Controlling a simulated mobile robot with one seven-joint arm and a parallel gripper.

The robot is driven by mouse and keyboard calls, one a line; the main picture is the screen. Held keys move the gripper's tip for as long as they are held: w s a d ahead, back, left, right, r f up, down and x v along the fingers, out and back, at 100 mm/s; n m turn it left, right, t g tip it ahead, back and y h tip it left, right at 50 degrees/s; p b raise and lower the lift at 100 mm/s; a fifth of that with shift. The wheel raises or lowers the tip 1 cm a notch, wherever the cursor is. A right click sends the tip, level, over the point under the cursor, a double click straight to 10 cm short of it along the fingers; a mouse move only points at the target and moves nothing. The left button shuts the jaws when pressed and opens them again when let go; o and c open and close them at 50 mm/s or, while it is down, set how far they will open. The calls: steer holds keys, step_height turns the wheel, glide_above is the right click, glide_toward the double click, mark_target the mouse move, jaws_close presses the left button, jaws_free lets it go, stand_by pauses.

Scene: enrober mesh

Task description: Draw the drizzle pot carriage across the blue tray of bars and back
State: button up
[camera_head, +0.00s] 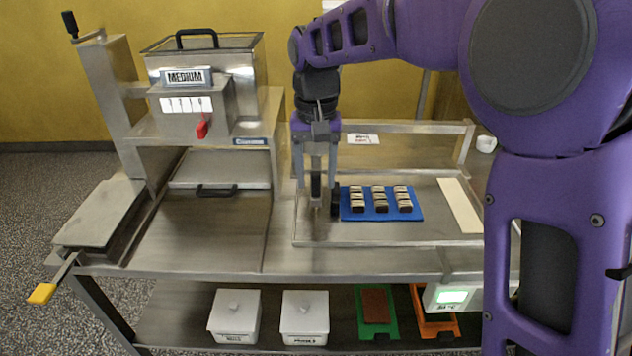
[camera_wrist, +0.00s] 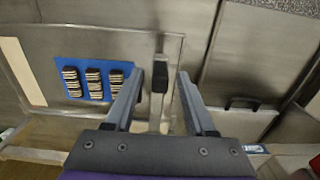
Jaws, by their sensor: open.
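The blue tray (camera_head: 381,217) lies flat on the bench, with rows of dark bars (camera_head: 376,203) bearing pale stripes. In the wrist view the tray (camera_wrist: 85,115) is left of my gripper. My gripper (camera_head: 317,205) points down just left of the tray, its fingers open. A black upright grip (camera_head: 316,185), apparently the drizzle pot carriage's handle, stands between the fingers. In the wrist view the grip (camera_wrist: 160,78) sits between my fingertips (camera_wrist: 159,74) with gaps at both sides. The rest of the carriage is mostly hidden by my gripper or hard to make out.
A steel machine with a "MEDIUM" plate (camera_head: 187,77) and red lever (camera_head: 202,130) stands left. A raised rail (camera_head: 405,127) runs behind the tray. A cream strip (camera_head: 460,206) lies right of it. White tubs (camera_head: 235,318) stand on the lower shelf.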

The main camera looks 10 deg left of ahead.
steer(key=shift+f, duration=0.5)
jaws_close()
stand_by(1.2)
